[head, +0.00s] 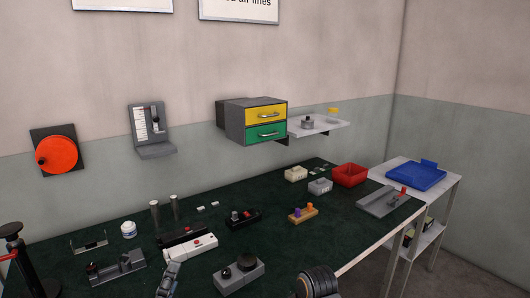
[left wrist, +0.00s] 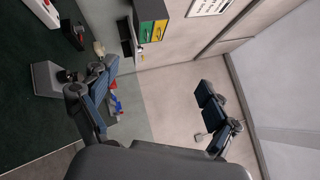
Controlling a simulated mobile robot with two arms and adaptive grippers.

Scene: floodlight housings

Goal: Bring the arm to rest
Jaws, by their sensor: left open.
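My left gripper (head: 168,278) shows at the bottom edge of the head view, in front of the white box with a red button (head: 190,248). Only a small grey part of it shows there. In the left wrist view the left gripper (left wrist: 158,80) has its two dark blue-padded fingers spread wide, with nothing between them. Its fingers are seen against the wall and the table's edge. The rest of the left arm is out of the picture. I do not see my right gripper in either view.
A grey box with a black knob (head: 240,274) stands right of the left gripper; it also shows in the left wrist view (left wrist: 47,80). A drawer cabinet (head: 252,122) hangs on the wall. A red bin (head: 350,175) stands at the table's far right.

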